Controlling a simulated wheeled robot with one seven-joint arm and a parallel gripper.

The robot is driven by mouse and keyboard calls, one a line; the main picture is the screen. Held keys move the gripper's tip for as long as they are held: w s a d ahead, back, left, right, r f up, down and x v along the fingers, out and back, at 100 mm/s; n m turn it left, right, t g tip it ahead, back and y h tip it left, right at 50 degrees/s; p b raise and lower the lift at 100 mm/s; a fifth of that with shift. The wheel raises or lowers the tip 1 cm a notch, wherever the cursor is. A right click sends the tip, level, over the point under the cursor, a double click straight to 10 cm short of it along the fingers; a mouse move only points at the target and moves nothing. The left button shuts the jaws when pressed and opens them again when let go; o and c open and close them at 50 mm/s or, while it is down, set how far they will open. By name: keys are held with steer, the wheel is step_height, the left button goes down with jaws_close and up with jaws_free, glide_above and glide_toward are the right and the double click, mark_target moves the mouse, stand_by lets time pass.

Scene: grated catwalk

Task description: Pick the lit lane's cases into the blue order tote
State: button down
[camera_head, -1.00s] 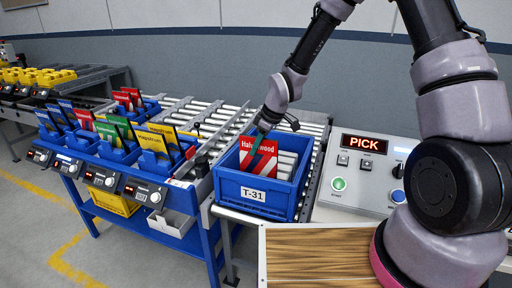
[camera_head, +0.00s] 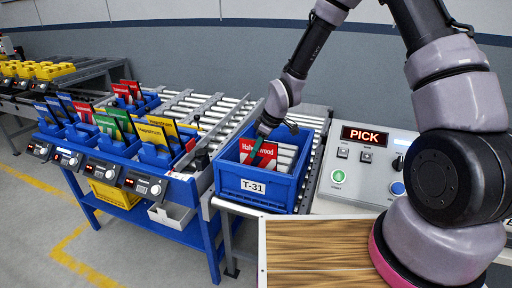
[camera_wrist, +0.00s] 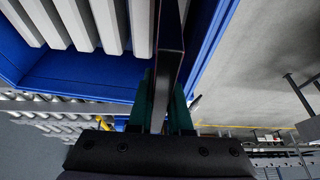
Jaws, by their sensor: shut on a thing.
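The blue order tote (camera_head: 238,187), labelled T-31, stands on the roller conveyor. My gripper (camera_head: 262,132) is shut on a red case (camera_head: 268,152) with white lettering, inside the tote's upper opening. The case's lower part is hidden by the tote's front wall; I cannot tell whether it touches the floor. In the wrist view, the teal fingers (camera_wrist: 162,108) pinch the case (camera_wrist: 168,55), seen edge-on beside the tote wall (camera_wrist: 205,35). The pick rack holds blue, red, green (camera_head: 122,117) and yellow cases (camera_head: 163,124) in blue holders. One lane display (camera_head: 66,160) looks brightly lit.
A wood-topped surface (camera_head: 318,255) is in front. A yellow bin (camera_head: 115,194) and a white bin (camera_head: 172,214) sit below the rack.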

mark_target(256, 159)
steer(key=shift+f, duration=2.1)
steer(key=shift+c, duration=1.8)
jaws_free()
steer(key=shift+r, duration=4.05)
